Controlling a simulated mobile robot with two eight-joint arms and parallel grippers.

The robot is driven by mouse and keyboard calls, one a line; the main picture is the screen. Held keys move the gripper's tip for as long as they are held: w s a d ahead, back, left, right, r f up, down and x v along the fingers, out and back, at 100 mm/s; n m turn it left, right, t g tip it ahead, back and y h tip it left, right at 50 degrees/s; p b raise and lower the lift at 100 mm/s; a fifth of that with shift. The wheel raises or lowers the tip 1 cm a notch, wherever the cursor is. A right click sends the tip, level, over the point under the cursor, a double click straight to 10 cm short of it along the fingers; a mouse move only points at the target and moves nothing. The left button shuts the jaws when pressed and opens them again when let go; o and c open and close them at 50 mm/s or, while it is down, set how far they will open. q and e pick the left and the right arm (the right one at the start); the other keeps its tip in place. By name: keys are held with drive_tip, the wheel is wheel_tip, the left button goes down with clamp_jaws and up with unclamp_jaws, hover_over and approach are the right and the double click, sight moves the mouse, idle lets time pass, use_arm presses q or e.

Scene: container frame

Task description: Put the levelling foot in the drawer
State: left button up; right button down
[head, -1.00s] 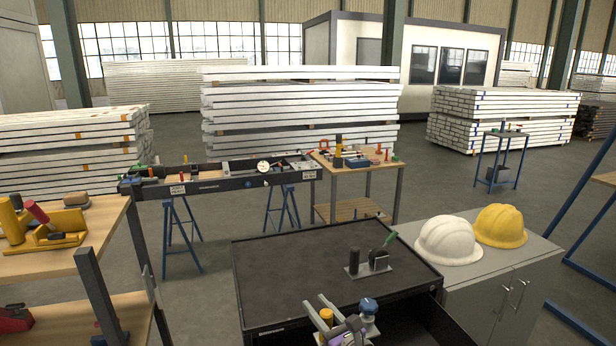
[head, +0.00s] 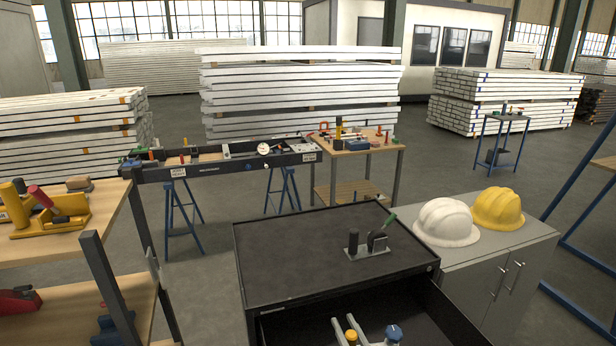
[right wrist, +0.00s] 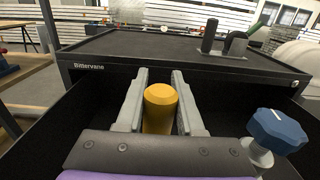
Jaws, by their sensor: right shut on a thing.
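My right gripper (head: 346,326) is at the bottom of the head view, over the open drawer (head: 445,310) of the black tool chest. In the right wrist view, its two grey fingers (right wrist: 160,100) are shut on a yellow cylinder (right wrist: 160,108), which I take to be the levelling foot. It also shows in the head view (head: 350,338); its lower part is hidden. A blue knob on a metal stem (right wrist: 277,130) stands just right of the gripper; I cannot tell what it is joined to. The drawer's side walls flank the gripper. My left gripper is not in view.
The chest top (head: 300,250) carries a small metal plate with a black post and a green-handled part (head: 368,246). A grey cabinet with white (head: 446,222) and yellow (head: 498,208) helmets stands at right. A wooden bench (head: 90,245) stands at left.

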drive_tip(key=d, duration=0.7)
drive_tip(key=shift+d, duration=0.55)
drive_tip(key=a, duration=0.9)
hover_over(378, 345)
drive_tip(key=shift+a, duration=0.3)
drive_tip(key=shift+s+d, duration=0.1)
drive_tip(key=shift+d, duration=0.15)
